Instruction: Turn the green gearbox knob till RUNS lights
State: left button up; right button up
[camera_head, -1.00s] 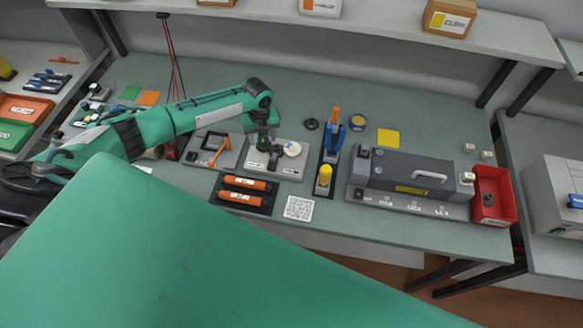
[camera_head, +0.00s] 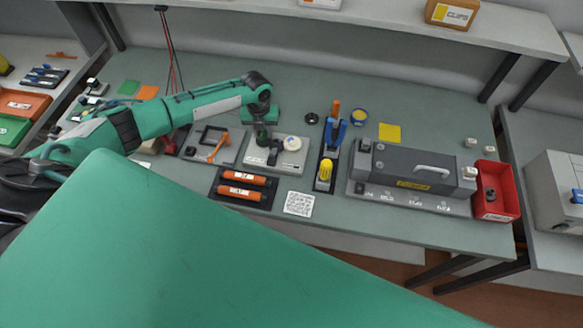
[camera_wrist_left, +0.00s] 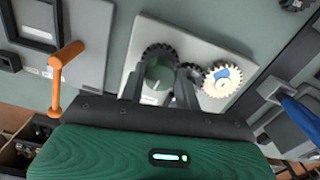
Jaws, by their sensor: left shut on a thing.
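The gearbox (camera_head: 292,161) is a light grey plate on the bench with a white gear and a dark part on it. Its green knob (camera_wrist_left: 157,76), with a dark toothed ring around it, shows in the left wrist view. My left gripper (camera_wrist_left: 160,90) is over the gearbox, with its two dark fingers on either side of the knob, shut on it. In the head view the left gripper (camera_head: 263,136) points down at the plate and mostly hides the knob. The white toothed gear (camera_wrist_left: 221,79) has a blue mark. I cannot make out a lit RUNS label. My right gripper is not in view.
A plate with an orange crank handle (camera_wrist_left: 66,62) stands left of the gearbox. Two orange cartridges (camera_head: 243,180) lie in a dark tray in front. A dark holder with blue and yellow tools (camera_head: 324,172) is to the right, then a grey machine (camera_head: 410,168) and a red bin (camera_head: 497,209).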

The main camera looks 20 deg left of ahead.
pick_arm(q)
jog(key=m, duration=0.2)
jog(key=shift+m+b, duration=0.4)
jog(key=shift+f+m+b, duration=0.1)
jog(key=shift+m+b, duration=0.3)
jog(key=shift+m, duration=0.4)
jog(key=m+b, duration=0.1)
jog(key=m, duration=0.3)
jog(key=shift+b, duration=0.3)
jog(key=shift+m+b, duration=0.6)
jog(key=shift+b, duration=1.05)
jog(key=shift+r, duration=0.2)
jog(key=o, duration=0.8)
